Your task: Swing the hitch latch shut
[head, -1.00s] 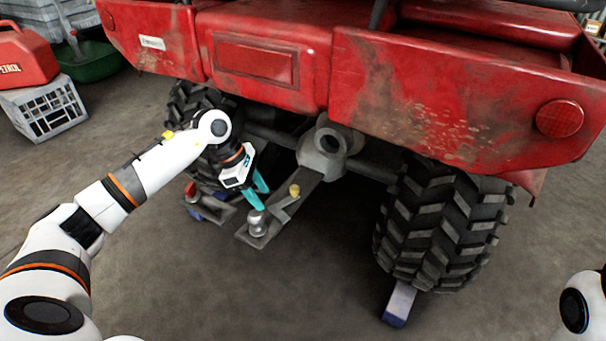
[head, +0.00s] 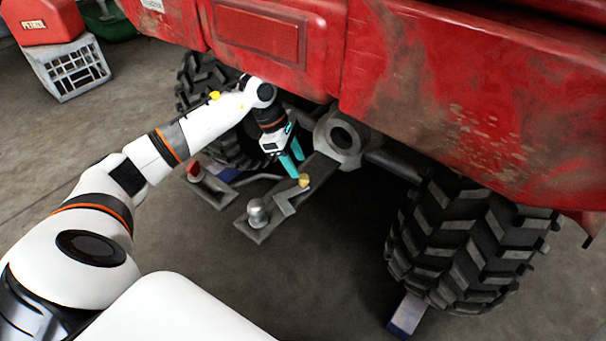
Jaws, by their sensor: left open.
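The hitch latch (head: 288,203) is a small grey angled lever with a yellow knob (head: 304,181) at its far end. It lies on the grey hitch bar (head: 318,170) beneath the red quad, beside the round metal tow ball (head: 257,212). My left gripper (head: 294,166) has teal fingers and is open, just above and behind the yellow knob. Its fingertips are close to the knob; whether they touch it I cannot tell. My right gripper is not in view.
The red quad body (head: 430,100) overhangs the hitch. A knobbly tyre (head: 475,240) stands at right, another (head: 205,100) behind my left arm. A bracket with a red piece (head: 208,183) lies left of the hitch. A crate (head: 75,68) with a petrol can (head: 38,20) stands at far left.

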